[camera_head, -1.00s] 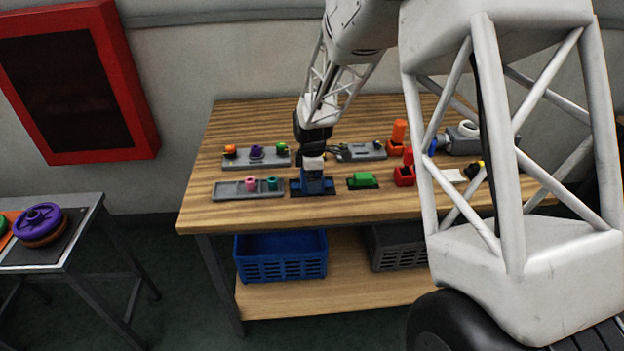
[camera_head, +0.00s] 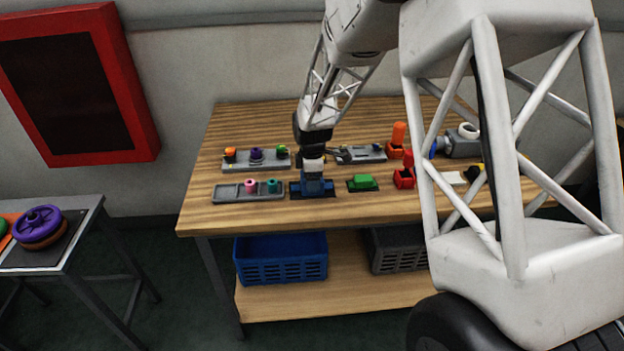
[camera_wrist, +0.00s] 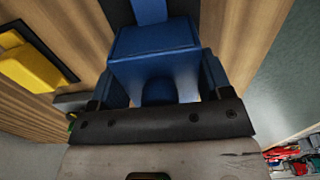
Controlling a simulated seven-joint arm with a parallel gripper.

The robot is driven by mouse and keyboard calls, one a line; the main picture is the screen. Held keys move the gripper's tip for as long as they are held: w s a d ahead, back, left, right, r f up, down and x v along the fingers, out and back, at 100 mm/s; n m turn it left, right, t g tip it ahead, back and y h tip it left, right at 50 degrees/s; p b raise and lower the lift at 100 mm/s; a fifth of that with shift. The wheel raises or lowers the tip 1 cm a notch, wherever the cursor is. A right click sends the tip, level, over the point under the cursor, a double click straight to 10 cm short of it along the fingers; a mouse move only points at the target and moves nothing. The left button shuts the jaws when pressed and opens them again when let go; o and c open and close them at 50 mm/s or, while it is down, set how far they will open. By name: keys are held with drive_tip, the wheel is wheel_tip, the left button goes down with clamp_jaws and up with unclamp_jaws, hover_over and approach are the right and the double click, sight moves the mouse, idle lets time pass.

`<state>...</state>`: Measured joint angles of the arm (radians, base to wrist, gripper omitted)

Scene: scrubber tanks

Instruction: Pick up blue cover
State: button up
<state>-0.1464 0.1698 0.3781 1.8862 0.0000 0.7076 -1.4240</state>
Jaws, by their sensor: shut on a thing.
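The blue cover (camera_head: 311,187) is at the front middle of the wooden table, on or just above a dark blue base or mat (camera_head: 328,192). In the wrist view the cover (camera_wrist: 158,55) is a blue block between the fingers, filling the upper middle. My gripper (camera_head: 313,178) points down over it and is shut on it. The gripper hides part of the cover in the head view. I cannot tell whether the cover touches what is beneath it.
A grey tray (camera_head: 230,193) with pink and teal pieces lies left. A green block (camera_head: 363,182) sits close on the right. Behind stands a grey rack (camera_head: 240,161) with small coloured parts. Red parts (camera_head: 403,178) lie farther right. A blue crate (camera_head: 280,257) is on the lower shelf.

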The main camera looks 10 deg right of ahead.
drive_tip(key=shift+r, duration=1.5)
drive_tip(key=shift+s+r, duration=0.25)
drive_tip(key=shift+s, duration=0.05)
drive_tip(key=s+d+r, duration=0.1)
drive_tip(key=s+d, duration=0.1)
drive_tip(key=s, duration=1.3)
drive_tip(key=shift+d+r, duration=0.15)
drive_tip(key=shift+r, duration=0.05)
drive_tip(key=shift+s, duration=0.1)
approach(256, 149)
drive_tip(key=shift+s, duration=0.1)
drive_tip(key=shift+f, duration=0.25)
drive_tip(key=shift+f, duration=2.8)
